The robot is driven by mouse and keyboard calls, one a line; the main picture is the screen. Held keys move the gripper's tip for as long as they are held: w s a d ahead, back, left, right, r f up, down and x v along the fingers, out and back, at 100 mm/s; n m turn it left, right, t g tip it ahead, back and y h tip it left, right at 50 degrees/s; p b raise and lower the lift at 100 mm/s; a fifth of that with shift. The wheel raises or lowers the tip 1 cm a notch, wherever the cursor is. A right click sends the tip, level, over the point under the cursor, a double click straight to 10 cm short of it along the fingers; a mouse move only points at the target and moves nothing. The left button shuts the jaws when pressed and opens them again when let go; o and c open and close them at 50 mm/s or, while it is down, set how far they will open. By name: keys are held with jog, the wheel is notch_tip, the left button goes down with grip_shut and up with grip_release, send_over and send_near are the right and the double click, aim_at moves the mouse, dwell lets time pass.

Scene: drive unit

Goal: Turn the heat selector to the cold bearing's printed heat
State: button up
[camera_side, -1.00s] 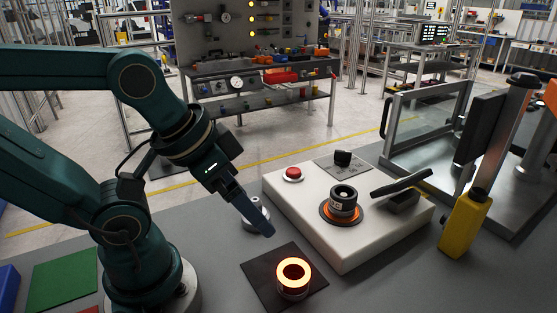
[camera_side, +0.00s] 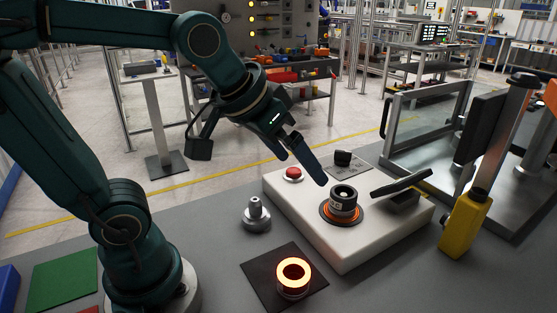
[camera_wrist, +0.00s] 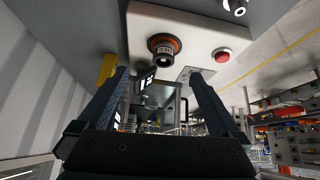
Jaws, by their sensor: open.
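The heat selector, a black knob (camera_side: 342,158), stands on a grey plate at the back of the white heater unit (camera_side: 300,215). A dark ring-shaped bearing (camera_side: 343,197) with a pale printed label sits on the orange-ringed seat of the unit; the print is too small to read. It also shows in the wrist view (camera_wrist: 163,50). A glowing orange bearing (camera_side: 293,276) lies on a black mat. My gripper (camera_side: 322,182) is in the air above the unit, left of the knob and near the seated bearing. Its fingers are apart and empty in the wrist view (camera_wrist: 160,82).
A red button (camera_side: 292,174) is at the unit's back left corner. A black lever (camera_side: 402,183) is on its right. A metal stepped part (camera_side: 256,215) stands left of the unit. A yellow-based post (camera_side: 466,224) and a metal frame stand at the right.

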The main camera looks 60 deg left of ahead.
send_near(341, 199)
jog(key=w+f, duration=0.1)
jog(key=w+f+g, duration=0.1)
jog(key=w+f, duration=0.1)
jog(key=w+a+f+g, duration=0.1)
jog(key=w, duration=0.1)
jog(key=shift+a+f+n, duration=0.1)
jog(key=shift+f+n, duration=0.3)
jog(key=shift+x, duration=2.6)
jog(key=shift+s+a, duration=0.1)
jog(key=shift+s, duration=0.05)
grip_shut()
